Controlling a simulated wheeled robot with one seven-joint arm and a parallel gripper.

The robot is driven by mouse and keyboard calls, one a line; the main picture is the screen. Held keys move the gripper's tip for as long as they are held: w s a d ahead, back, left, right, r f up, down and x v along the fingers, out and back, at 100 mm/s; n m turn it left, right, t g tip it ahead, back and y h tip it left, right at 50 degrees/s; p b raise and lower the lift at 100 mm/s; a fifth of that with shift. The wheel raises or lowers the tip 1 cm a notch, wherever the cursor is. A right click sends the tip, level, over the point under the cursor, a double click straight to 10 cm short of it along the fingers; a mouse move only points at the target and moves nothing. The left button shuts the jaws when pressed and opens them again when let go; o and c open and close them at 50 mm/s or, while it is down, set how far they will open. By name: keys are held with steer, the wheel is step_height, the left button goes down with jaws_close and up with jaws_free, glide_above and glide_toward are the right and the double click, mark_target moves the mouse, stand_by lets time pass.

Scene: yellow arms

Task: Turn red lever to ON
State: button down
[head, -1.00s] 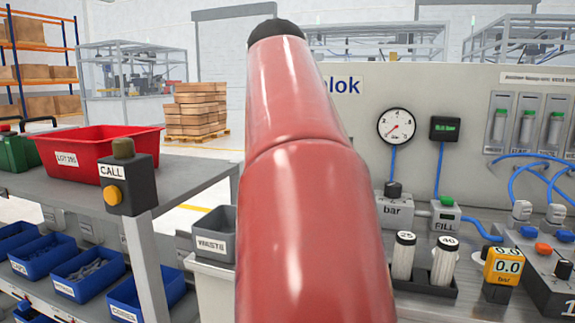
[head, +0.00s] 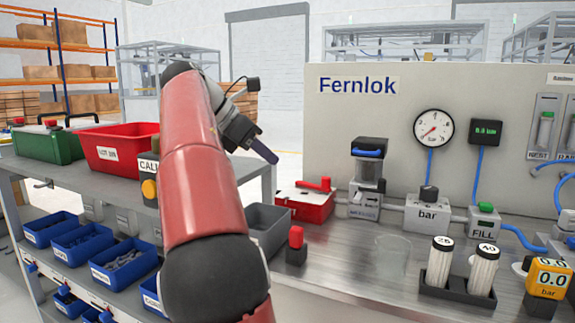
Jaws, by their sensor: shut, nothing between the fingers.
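A small dark block with an upright red lever (head: 296,238) stands near the left end of the metal bench. A red case (head: 305,203) with a red bar-shaped handle (head: 314,184) lies behind it, left of the grey valve unit. I cannot read an ON mark on either one. My gripper (head: 266,153) is shut and empty. It hangs in the air above and left of both, pointing down to the right and touching nothing. My red arm rises in front of the left cart.
The Fernlok panel (head: 450,100) stands behind the bench, with a gauge (head: 433,127). A black-topped valve unit (head: 367,180), bar and FILL units and two white cylinders stand right. A grey bin (head: 268,222) is beside the lever block. The bench front (head: 350,270) is clear.

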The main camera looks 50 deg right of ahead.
mark_target(322, 185)
steer(key=b+x, duration=0.3)
steer(key=x, duration=0.6)
steer(key=shift+f, duration=0.15)
steer(key=shift+s+d, duration=0.25)
steer(key=shift+d, duration=0.3)
steer(key=shift+s+d, duration=0.25)
steer(key=shift+d, duration=0.35)
steer(key=shift+s+d, duration=0.3)
steer(key=shift+d, duration=0.4)
steer(key=shift+s+d+r+n+t+p, duration=0.35)
steer(key=shift+n+t+p, duration=0.35)
steer(key=shift+n+p, duration=0.1)
steer(key=shift+d+f+n+t+h, duration=0.25)
steer(key=shift+d+n+t+h, duration=0.1)
steer(key=shift+n+t, duration=0.2)
